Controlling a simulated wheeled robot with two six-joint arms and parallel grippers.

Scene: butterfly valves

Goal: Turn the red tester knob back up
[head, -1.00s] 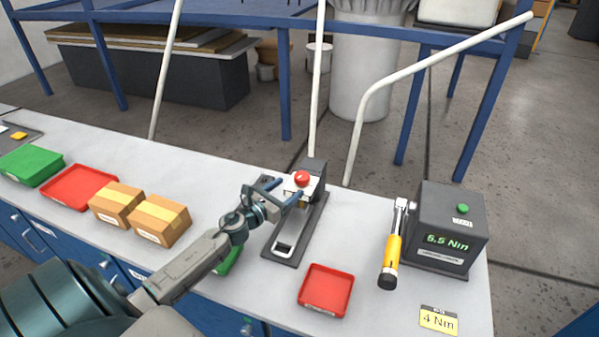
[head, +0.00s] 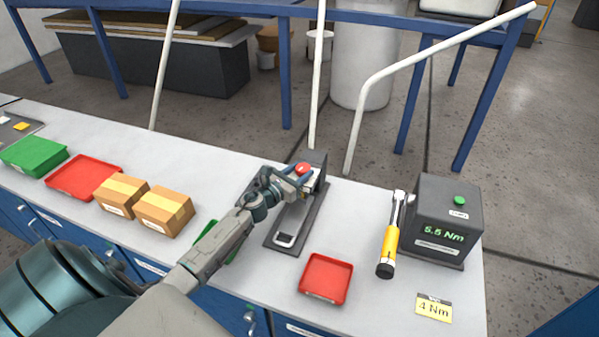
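The red knob (head: 302,168) sits on top of the tester (head: 317,160), a dark upright block with a pale plate on a long dark base near the back edge of the bench. My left gripper (head: 299,176) reaches in from the left with its fingertips at the knob, which shows just beyond them. The fingers look apart, but I cannot tell whether they touch or grip the knob. The gripper hides part of the pale plate and the knob's lower part. My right gripper is not in view.
A red tray (head: 326,278) is in front of the tester. A yellow-handled torque wrench (head: 388,250) leans by a dark box reading 5.5 Nm (head: 443,233). A 4 Nm card (head: 433,308) lies nearby. Cartons (head: 164,211), a red tray and a green bin (head: 33,156) are left.

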